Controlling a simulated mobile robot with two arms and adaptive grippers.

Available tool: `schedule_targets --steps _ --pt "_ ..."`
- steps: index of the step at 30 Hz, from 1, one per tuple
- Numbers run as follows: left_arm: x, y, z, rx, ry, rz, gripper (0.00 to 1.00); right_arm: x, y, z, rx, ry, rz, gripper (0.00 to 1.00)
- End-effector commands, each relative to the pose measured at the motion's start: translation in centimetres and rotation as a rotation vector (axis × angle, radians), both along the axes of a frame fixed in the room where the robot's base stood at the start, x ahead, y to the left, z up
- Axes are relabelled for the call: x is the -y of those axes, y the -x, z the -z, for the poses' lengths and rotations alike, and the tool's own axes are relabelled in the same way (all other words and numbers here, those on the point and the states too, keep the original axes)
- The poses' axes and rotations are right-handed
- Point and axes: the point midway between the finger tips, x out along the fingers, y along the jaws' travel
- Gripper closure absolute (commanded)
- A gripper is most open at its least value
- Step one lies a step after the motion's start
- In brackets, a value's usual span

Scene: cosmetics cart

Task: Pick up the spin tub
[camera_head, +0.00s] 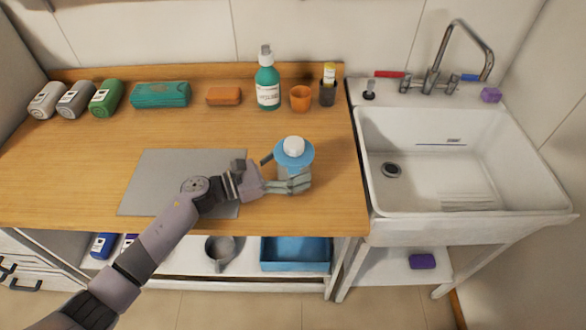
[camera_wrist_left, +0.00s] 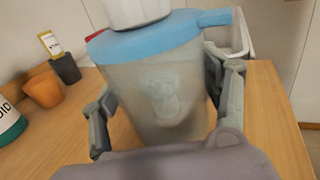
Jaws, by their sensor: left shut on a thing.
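The spin tub (camera_head: 293,153) has a blue lid with a white knob and a clear grey body. It is upright over the right part of the wooden counter, near the front edge. My left gripper (camera_head: 290,185) is shut around its body, and the tub's lower part is partly hidden by the fingers. In the left wrist view the tub (camera_wrist_left: 155,90) fills the middle, with a finger of my left gripper (camera_wrist_left: 165,115) on each side. I cannot tell whether its base touches the counter. My right gripper is not in view.
A grey mat (camera_head: 150,180) lies left of the tub. A teal pump bottle (camera_head: 268,85), an orange cup (camera_head: 300,98) and a dark cup (camera_head: 327,93) stand behind it. A white sink (camera_head: 470,160) is to the right. A blue tray (camera_head: 295,255) sits on the shelf below.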

Motion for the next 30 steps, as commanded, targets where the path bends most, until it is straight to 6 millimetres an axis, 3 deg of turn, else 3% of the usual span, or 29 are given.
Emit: schedule_targets --steps 5,12,18,24,30 --pt "-0.1 -0.1 -4.1 0.011 -0.001 0.001 0.69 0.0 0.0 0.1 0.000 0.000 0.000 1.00" --pt "-0.1 0.0 -11.4 0.013 -0.001 0.001 0.69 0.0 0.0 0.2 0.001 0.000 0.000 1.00" --pt "0.0 0.0 -16.0 0.010 0.000 0.000 0.69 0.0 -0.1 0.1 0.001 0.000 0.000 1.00" --pt "0.0 0.0 -18.4 0.005 0.002 -0.001 0.69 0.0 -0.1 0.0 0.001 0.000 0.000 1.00" --pt "0.0 0.0 -18.8 0.002 0.002 -0.001 0.69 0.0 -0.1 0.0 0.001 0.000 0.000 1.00"
